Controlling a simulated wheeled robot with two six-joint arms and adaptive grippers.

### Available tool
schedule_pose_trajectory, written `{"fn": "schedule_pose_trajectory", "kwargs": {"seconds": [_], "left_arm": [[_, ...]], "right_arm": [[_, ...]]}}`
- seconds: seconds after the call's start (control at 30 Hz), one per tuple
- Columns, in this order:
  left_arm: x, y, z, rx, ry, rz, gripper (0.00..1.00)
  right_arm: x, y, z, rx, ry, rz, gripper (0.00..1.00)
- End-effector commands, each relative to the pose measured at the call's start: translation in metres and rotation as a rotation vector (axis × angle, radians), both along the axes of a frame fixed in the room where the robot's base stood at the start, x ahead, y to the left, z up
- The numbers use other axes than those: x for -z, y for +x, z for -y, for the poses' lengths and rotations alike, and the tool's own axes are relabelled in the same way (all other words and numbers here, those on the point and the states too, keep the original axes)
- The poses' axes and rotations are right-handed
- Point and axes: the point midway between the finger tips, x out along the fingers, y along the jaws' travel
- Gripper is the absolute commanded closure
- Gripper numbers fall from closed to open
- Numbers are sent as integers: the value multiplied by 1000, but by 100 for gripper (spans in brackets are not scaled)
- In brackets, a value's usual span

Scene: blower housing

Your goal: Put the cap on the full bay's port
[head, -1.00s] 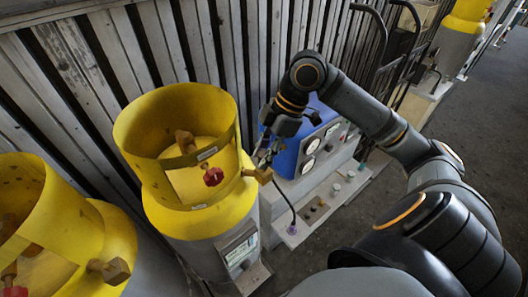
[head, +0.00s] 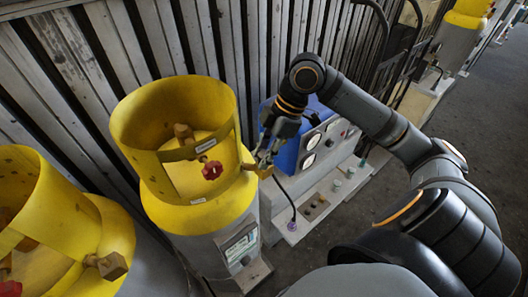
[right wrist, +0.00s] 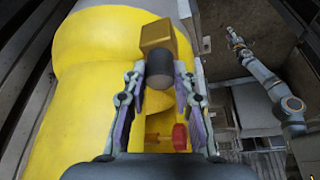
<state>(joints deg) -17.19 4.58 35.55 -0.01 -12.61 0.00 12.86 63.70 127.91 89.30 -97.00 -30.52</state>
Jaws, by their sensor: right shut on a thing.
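A yellow-topped cylinder (head: 205,222) stands in the middle of the head view, with a red valve knob (head: 211,170) inside its collar. Its brass port (head: 249,167) sticks out on the right side, partly hidden by my right gripper (head: 264,163). In the right wrist view the right gripper (right wrist: 159,88) is shut on a dark round cap (right wrist: 160,73). The cap is lined up in front of the brass port (right wrist: 157,38) and overlaps it; I cannot tell whether they touch. My left gripper is outside the head view; a grey arm, seemingly my left, shows small in the wrist view.
A second yellow cylinder (head: 60,220) with a brass port (head: 111,266) stands at the left. A blue gauge unit (head: 287,157) on a grey ledge (head: 333,190) is just behind the right gripper. A slatted wall (head: 60,80) runs along the back. Floor is open at far right.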

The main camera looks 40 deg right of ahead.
Motion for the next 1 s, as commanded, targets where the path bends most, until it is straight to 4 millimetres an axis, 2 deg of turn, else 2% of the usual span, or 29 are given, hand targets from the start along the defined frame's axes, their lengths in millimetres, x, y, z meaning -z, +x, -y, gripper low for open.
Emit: {"fn": "schedule_pose_trajectory", "kwargs": {"seconds": [0.1,0.13,0.3,0.33,0.67,0.9,0.93,1.0], "left_arm": [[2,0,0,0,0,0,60],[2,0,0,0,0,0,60],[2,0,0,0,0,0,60],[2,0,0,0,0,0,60],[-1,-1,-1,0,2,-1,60],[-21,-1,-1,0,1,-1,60],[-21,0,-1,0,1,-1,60],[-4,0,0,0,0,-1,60]], "right_arm": [[4,0,0,0,0,0,94],[3,0,0,0,0,0,71],[3,0,0,0,0,0,48],[3,0,0,0,0,0,46],[-1,0,0,0,0,1,46],[-34,0,0,0,-1,2,46],[-35,1,0,-1,1,2,46],[-24,-3,1,0,-7,1,46]]}}
